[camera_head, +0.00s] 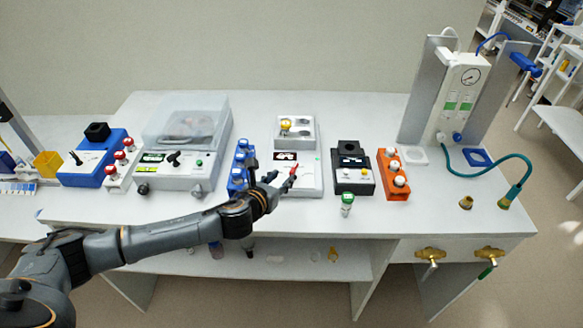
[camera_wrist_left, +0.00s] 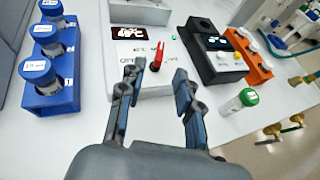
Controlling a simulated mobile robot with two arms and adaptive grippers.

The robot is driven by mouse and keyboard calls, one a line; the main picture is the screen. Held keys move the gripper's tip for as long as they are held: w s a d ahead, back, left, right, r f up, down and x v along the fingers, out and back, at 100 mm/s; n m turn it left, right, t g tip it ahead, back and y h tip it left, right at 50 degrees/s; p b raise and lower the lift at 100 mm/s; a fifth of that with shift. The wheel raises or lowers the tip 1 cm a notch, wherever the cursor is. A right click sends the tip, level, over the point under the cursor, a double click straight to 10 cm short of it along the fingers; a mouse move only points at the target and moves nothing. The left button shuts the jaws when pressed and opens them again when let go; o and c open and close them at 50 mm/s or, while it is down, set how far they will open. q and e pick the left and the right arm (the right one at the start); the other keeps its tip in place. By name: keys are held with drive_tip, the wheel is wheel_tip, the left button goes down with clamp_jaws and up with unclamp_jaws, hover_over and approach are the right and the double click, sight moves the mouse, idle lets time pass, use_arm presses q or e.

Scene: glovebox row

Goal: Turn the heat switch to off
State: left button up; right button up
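The heat switch is a red lever (camera_wrist_left: 158,56) on the front panel of a white heater unit (camera_wrist_left: 125,30). The red lever also shows in the head view (camera_head: 293,170), at the tip of my gripper. A dark display (camera_wrist_left: 128,32) and a small green light (camera_wrist_left: 174,37) are above the lever. The small labels beside the lever are too blurred to read. My left gripper (camera_wrist_left: 157,74) is open, its two fingers apart. In the wrist view the lever appears just beyond the gap between the fingertips; contact cannot be told. My right gripper is not in view.
A blue rack with vials (camera_head: 238,165) stands left of the heater unit. A black device (camera_head: 352,180) and an orange rack (camera_head: 391,187) are to its right. The right front table is mostly clear.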

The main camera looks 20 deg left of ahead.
sight(293, 168)
use_arm(q)
drive_tip(key=x, duration=0.8)
drive_tip(key=shift+w, duration=0.1)
drive_tip(key=shift+c, duration=0.4)
clamp_jaws()
